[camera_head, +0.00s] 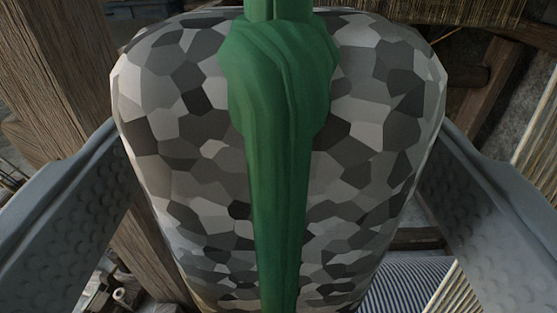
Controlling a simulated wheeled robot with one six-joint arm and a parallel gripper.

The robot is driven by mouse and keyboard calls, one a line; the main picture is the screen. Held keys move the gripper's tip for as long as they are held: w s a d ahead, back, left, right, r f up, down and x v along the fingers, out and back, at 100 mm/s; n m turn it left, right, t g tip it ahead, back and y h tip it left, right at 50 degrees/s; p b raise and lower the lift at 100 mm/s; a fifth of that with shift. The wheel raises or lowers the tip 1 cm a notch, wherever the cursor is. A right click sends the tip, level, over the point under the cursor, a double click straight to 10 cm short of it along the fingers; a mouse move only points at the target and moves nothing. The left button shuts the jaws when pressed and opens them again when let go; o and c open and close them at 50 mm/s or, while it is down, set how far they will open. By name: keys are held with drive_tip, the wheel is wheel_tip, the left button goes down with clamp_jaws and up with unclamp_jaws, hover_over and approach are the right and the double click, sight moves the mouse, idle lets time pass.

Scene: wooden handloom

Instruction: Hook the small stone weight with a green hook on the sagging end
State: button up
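The stone weight (385,130) fills the middle of the view. It is rounded, with a grey, black and white mosaic-like surface. A green strap (278,200) runs down its front from a thick green knot at the top. The green part goes out of the picture at the top, so the hook itself is not clearly seen. My gripper (278,170) has one grey finger on each side of the weight, and both fingers meet its sides. The weight hangs or is held upright between them. The sagging end is not identifiable here.
A thick wooden post (75,110) stands at the left behind the weight. Wooden beams (490,90) and taut threads (455,10) show at the upper right. A striped roll of cloth (405,280) lies at the lower right. Small blurred items are at the lower left.

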drive_tip(key=s+f, duration=0.1)
drive_tip(key=s, duration=0.8)
idle(1.1)
drive_tip(key=shift+r, duration=0.1)
idle(0.3)
drive_tip(key=s+r, duration=0.7)
drive_tip(key=s, duration=0.3)
drive_tip(key=s+r, duration=0.7)
drive_tip(key=s, duration=0.2)
drive_tip(key=s+r, duration=0.3)
drive_tip(key=s, duration=2.1)
drive_tip(key=shift+g, duration=0.3)
drive_tip(key=shift+a, duration=0.1)
